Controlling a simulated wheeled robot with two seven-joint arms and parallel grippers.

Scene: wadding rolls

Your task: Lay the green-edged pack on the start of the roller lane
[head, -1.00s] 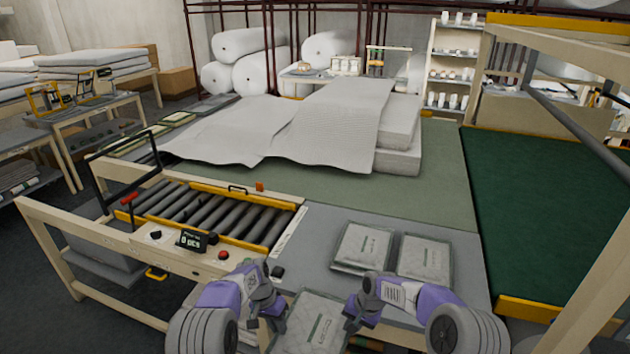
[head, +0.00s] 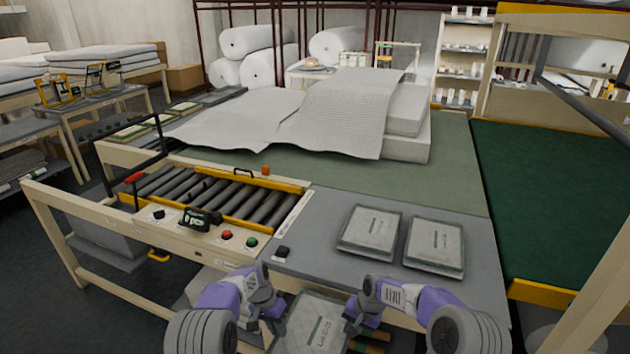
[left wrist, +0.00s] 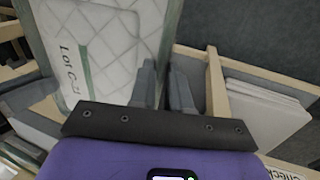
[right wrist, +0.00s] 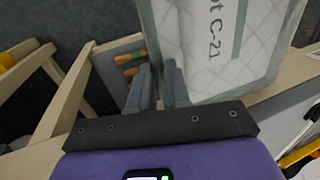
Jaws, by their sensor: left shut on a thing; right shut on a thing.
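A quilted grey-white pack (head: 312,325) with green edges and a "Lot C-21" label is held between my two grippers at the bottom of the head view. My left gripper (head: 274,304) is shut on its left side and my right gripper (head: 354,312) on its right side. The pack also shows in the left wrist view (left wrist: 110,45) and the right wrist view (right wrist: 225,50). The roller lane (head: 225,200), dark rollers between yellow rails, lies ahead and left of the pack. Its rollers look bare. The pack's lower part is cut off in the head view.
Two similar packs (head: 370,232) (head: 434,244) lie on the grey tabletop (head: 320,262) right of the lane. A panel with a small display (head: 200,220) and red and green buttons (head: 251,242) edges the lane's near side. White wadding sheets (head: 335,125) cover the table behind.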

